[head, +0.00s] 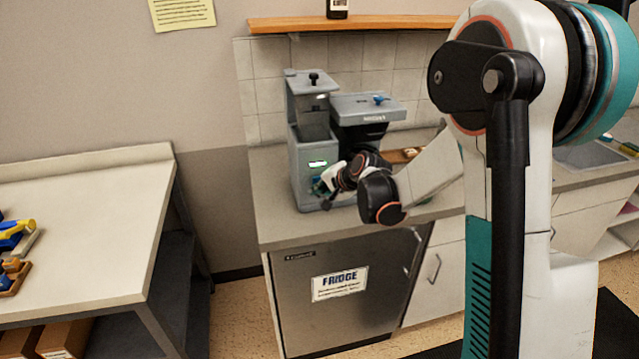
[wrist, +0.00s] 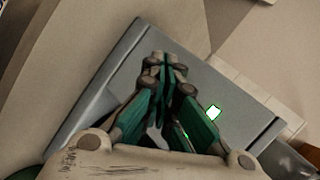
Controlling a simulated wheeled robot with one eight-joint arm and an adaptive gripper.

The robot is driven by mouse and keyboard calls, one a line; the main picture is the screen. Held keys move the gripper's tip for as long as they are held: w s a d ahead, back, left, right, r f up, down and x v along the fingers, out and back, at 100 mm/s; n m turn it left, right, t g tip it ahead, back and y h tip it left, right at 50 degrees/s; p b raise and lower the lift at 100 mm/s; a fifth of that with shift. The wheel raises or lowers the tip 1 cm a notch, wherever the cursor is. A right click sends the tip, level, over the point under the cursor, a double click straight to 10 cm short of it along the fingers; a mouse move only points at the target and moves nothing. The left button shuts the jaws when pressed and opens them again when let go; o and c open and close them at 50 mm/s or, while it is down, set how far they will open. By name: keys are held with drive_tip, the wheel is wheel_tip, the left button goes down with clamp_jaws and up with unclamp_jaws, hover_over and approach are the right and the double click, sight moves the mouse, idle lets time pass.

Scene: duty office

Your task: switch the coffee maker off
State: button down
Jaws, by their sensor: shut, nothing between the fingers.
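The grey coffee maker (head: 305,155) stands upright on the counter against the tiled wall. A lit green-white light (head: 318,164) shows on its front. In the wrist view the coffee maker's grey face (wrist: 225,90) fills the middle, with the bright light (wrist: 213,112) just right of my fingers. My gripper (head: 320,187) is at the lower front of the coffee maker, just below the light. In the wrist view my gripper (wrist: 163,62) is shut and empty, its green-padded fingers together in front of the grey face. I cannot tell whether the fingertips touch it. The fingers hide part of the face.
The counter (head: 270,215) sits above a steel fridge (head: 340,290). A wooden shelf (head: 350,23) is above the coffee maker. A small wooden tray (head: 400,156) lies behind my wrist. A separate table (head: 90,220) stands at left, with a floor gap between.

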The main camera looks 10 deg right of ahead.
drive_tip(key=shift+w, duration=0.4)
idle(0.3)
drive_tip(key=shift+s, duration=0.9)
drive_tip(key=shift+s, duration=0.1)
drive_tip(key=s+b, duration=0.1)
drive_tip(key=s, duration=0.5)
idle(0.3)
